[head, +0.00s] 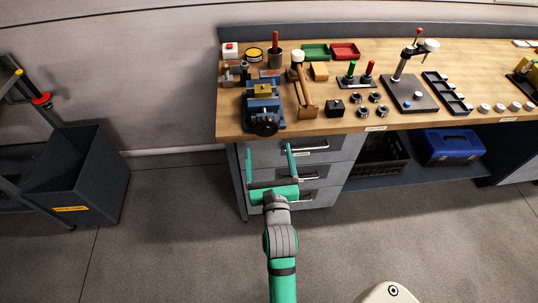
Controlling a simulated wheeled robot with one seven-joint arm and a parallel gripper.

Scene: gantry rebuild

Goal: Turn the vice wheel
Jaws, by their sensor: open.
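A blue vice (262,96) stands at the left front of the wooden workbench, with a yellowish block between its jaws. Its dark round wheel (265,124) faces the front edge of the bench. My gripper (269,150) is green, open and empty. Its two fingers point toward the bench, with the tips in the picture just below the wheel, one on each side. It appears apart from the wheel, in front of the drawers; the exact distance cannot be told.
The workbench (205,135) holds a mallet (302,85), a drill-like stand (408,92), small bins and several small parts right of the vice. Drawers (322,150) with handles are below. A dark bin (85,170) stands on the left. The floor between is clear.

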